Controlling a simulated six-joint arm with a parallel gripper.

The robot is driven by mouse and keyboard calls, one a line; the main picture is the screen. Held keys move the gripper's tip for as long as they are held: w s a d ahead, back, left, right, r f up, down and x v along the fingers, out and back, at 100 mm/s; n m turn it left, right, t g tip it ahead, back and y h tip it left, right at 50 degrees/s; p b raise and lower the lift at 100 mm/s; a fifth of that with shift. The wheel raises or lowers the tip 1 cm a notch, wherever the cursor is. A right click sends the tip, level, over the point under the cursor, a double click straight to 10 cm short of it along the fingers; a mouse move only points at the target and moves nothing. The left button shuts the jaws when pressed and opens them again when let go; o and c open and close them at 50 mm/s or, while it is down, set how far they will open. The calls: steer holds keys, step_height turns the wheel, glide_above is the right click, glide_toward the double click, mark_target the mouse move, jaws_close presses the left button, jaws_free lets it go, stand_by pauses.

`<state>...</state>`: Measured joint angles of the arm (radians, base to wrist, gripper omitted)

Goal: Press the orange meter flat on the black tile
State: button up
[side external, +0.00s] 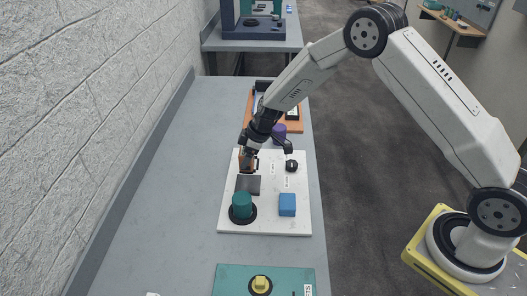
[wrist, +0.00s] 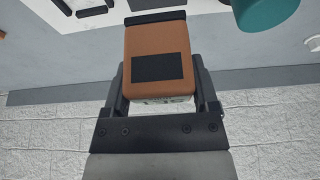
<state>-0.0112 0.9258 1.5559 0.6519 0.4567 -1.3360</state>
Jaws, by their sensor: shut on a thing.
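The orange meter (wrist: 158,40) is a rounded orange-brown block with a black rectangle on its face and a dark strip at its far end. My gripper (wrist: 160,88) is shut on it, one finger on each side. In the side external view my gripper (side external: 248,160) holds the meter at the upper left of the white board, mostly hidden by the fingers. The black tile (side external: 248,185) lies flat on the board just in front of the meter. I cannot tell whether the meter touches the board.
On the white board (side external: 265,224) stand a teal cylinder (side external: 241,203) on a black disc, a blue block (side external: 287,204) and a black knob (side external: 291,165). A purple piece (side external: 279,131) stands behind, by an orange board. A green panel (side external: 230,280) lies in front. The grey table's left side is clear.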

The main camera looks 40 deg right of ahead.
mark_target(247, 169)
steer(key=shift+f, duration=2.85)
steer(key=shift+f, duration=0.55)
steer(key=shift+r, duration=0.15)
steer(key=shift+r, duration=3.4)
